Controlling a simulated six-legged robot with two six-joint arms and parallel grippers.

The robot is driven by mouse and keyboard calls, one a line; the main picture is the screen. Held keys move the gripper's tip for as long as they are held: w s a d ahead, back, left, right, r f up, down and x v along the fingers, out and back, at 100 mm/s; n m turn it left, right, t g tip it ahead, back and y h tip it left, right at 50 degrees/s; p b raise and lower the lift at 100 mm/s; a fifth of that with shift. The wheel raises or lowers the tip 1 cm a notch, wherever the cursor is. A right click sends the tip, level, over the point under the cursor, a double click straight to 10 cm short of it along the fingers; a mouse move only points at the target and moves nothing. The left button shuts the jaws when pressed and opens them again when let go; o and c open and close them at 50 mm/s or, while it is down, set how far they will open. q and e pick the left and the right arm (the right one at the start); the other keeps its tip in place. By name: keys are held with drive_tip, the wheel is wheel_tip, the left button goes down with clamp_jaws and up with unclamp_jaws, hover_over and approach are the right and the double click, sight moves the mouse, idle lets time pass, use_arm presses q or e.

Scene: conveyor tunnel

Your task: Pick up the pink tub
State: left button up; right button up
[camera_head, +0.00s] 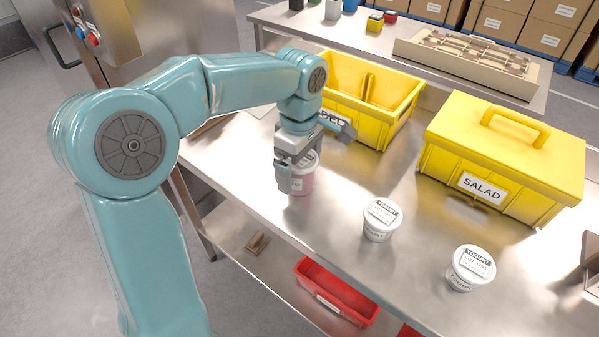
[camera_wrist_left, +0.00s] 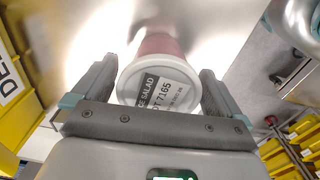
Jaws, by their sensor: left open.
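The pink tub (camera_head: 301,182) stands on the steel table, with a white lid and a label. My left gripper (camera_head: 291,180) is lowered over it with its fingers at the tub. In the left wrist view the tub's lid (camera_wrist_left: 158,84) lies between the two open fingers of the left gripper (camera_wrist_left: 158,92), and its pink side shows beyond the lid. A gap shows on the right side of the lid; on the left the finger is very close, and I cannot tell whether it touches. My right gripper is not in view.
Two white yogurt tubs (camera_head: 380,220) (camera_head: 470,268) stand to the right on the table. Behind are an open yellow box (camera_head: 395,115) and a closed yellow box labelled SALAD (camera_head: 505,150). A red bin (camera_head: 335,291) sits below the front edge. The table between is clear.

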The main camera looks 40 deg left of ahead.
use_arm(q)
drive_tip(key=c, duration=1.1)
wheel_tip(320, 180, up, 20)
drive_tip(key=p, duration=0.5)
